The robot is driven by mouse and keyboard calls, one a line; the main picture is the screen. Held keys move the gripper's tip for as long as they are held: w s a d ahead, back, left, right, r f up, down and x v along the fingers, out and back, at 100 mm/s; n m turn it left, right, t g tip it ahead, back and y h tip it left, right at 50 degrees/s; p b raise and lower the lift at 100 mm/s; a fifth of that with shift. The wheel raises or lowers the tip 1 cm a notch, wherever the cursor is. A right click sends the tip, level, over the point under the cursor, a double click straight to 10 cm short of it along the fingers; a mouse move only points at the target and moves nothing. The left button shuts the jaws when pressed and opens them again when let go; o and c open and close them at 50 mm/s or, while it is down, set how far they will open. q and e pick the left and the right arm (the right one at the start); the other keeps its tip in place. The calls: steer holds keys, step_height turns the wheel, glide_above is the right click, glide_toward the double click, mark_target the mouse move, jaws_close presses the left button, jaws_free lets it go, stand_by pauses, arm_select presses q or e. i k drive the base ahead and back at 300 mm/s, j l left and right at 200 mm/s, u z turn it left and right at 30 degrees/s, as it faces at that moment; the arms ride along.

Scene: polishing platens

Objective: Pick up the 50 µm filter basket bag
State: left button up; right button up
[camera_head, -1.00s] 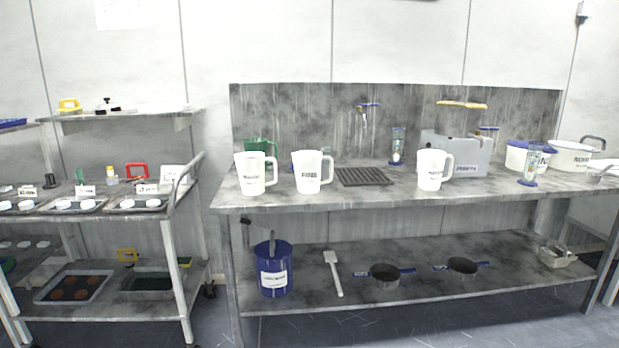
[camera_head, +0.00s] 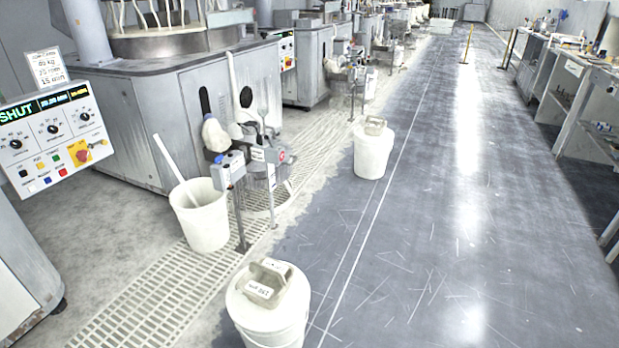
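I cannot make out a 50 µm marking anywhere. A beige-grey, basket-like item (camera_head: 279,280) with a small white label sits on the near white bucket (camera_head: 265,320) at the bottom centre; the label is too small to read surely. A similar item (camera_head: 375,122) sits on a second white bucket (camera_head: 372,155) farther along the floor. Whether either is the filter basket bag I cannot tell. Neither of my grippers is in view.
Grey polishing machines (camera_head: 210,110) line the left, with a control panel (camera_head: 50,130) reading SHUT. An open white bucket (camera_head: 205,222) stands on the floor grating (camera_head: 150,300). Benches (camera_head: 590,95) stand at the right.

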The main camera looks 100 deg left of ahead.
mark_target(373, 126)
steer(key=j+u, duration=0.2)
steer(key=u, duration=1.5)
steer(key=i+j+u, duration=0.1)
steer(key=u, duration=0.3)
steer(key=i+u, duration=0.45)
steer(key=u, duration=0.3)
steer(key=i+u, duration=0.2)
steer(key=u, duration=0.2)
steer(key=i+l+u, duration=0.75)
steer(key=i+l, duration=0.75)
steer(key=l, duration=0.2)
steer(key=i+l+u, duration=0.1)
steer(key=i+l, duration=0.25)
steer(key=l, duration=0.1)
